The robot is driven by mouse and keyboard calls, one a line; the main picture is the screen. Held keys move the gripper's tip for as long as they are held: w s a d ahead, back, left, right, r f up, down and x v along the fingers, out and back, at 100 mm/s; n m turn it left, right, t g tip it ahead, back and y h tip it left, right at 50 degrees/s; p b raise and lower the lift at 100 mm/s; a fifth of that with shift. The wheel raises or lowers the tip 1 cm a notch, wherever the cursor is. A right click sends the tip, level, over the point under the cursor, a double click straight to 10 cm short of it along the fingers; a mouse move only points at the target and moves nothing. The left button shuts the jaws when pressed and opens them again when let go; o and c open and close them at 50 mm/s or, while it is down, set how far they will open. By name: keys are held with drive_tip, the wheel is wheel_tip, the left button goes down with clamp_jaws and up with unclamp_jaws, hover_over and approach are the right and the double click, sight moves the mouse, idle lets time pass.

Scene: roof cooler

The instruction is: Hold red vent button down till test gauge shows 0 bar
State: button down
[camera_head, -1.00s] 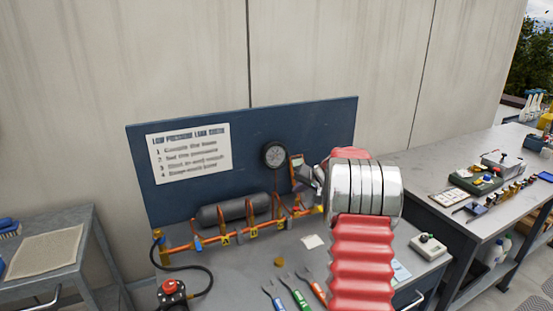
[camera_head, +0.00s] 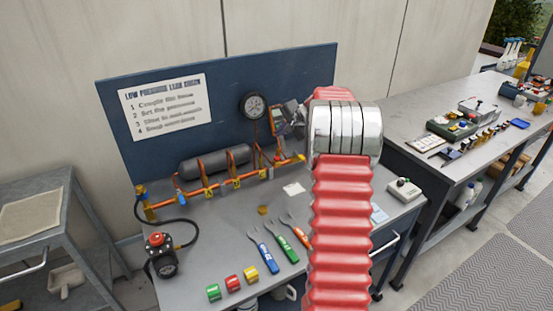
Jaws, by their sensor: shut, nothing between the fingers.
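A red button (camera_head: 157,239) tops a small black unit with a dial (camera_head: 165,263) at the bench's left front; a black hose joins it to the orange pipe run. I cannot tell which dial is the test gauge. My gripper (camera_head: 295,115) is partly hidden behind my arm's silver joint. It is shut and empty, near the board beside an orange-edged meter, well away from the red button.
A grey cylinder (camera_head: 215,162) and orange pipe (camera_head: 215,187) with several tagged valves run along the bench. A white box with a knob (camera_head: 403,190) stands right.

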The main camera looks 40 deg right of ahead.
sight(277, 159)
drive_tip(key=m, duration=0.6)
drive_tip(key=r+m, duration=0.1)
drive_tip(key=m, duration=0.2)
drive_tip(key=shift+a+m+y, duration=0.3)
drive_tip(key=shift+a+m, duration=0.1)
drive_tip(key=shift+f, duration=0.2)
wheel_tip(277, 159, down, 8)
drive_tip(key=shift+f, duration=0.25)
idle(0.6)
drive_tip(key=shift+f, duration=0.1)
idle(1.8)
drive_tip(key=shift+f, duration=0.25)
drive_tip(key=shift+s+f, duration=0.1)
drive_tip(key=shift+f, duration=0.5)
idle(2.5)
